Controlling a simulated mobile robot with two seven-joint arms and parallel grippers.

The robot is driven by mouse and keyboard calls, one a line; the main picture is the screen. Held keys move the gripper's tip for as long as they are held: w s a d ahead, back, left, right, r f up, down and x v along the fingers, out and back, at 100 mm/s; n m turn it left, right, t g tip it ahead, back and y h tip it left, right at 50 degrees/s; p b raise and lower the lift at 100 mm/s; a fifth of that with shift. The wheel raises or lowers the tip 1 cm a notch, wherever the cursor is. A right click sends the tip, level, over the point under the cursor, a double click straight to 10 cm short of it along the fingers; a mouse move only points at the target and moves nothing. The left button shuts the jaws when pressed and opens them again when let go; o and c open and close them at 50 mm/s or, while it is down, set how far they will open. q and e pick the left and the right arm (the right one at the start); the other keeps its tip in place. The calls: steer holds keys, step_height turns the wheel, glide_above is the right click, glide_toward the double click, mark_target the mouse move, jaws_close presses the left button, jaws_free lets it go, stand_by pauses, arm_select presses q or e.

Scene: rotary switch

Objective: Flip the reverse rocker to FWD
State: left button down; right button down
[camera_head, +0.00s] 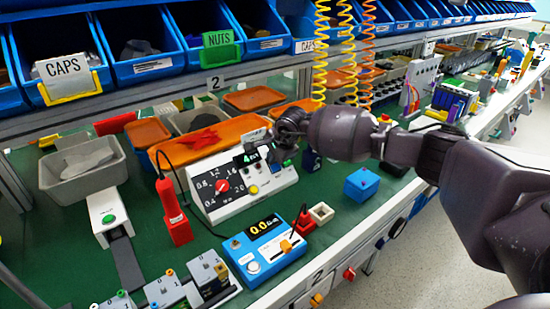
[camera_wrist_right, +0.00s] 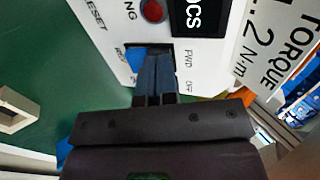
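The white control box (camera_head: 228,188) with a red dial knob stands on the green bench in the head view. Its panel (camera_wrist_right: 125,20) fills the top of the right wrist view, with a red light and printed labels. The reverse rocker sits in a dark slot (camera_wrist_right: 147,47) beside the FWD label (camera_wrist_right: 189,58); my fingers mostly cover it. My right gripper (camera_wrist_right: 154,72) has its two fingers together, with nothing seen between them, and their tips are at the slot. Contact and the rocker's tilt cannot be told. In the head view the right gripper (camera_head: 284,150) is over the box's upper right. My left gripper is out of view.
A red handheld tool (camera_head: 172,210) stands left of the box. A blue meter (camera_head: 266,250) reading 0.0 is in front. A blue block (camera_head: 361,184) lies to the right. Yellow and orange coiled hoses (camera_head: 345,50) hang behind my right arm.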

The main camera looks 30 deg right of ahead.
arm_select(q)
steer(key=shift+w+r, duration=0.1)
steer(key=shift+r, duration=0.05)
arm_select(e)
steer(key=shift+s, duration=0.15)
arm_select(q)
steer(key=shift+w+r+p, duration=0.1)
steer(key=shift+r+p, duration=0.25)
steer(key=shift+p, duration=0.05)
arm_select(e)
steer(key=shift+s+d+f, duration=0.15)
steer(key=shift+s+f, duration=0.1)
steer(key=shift+s, duration=0.35)
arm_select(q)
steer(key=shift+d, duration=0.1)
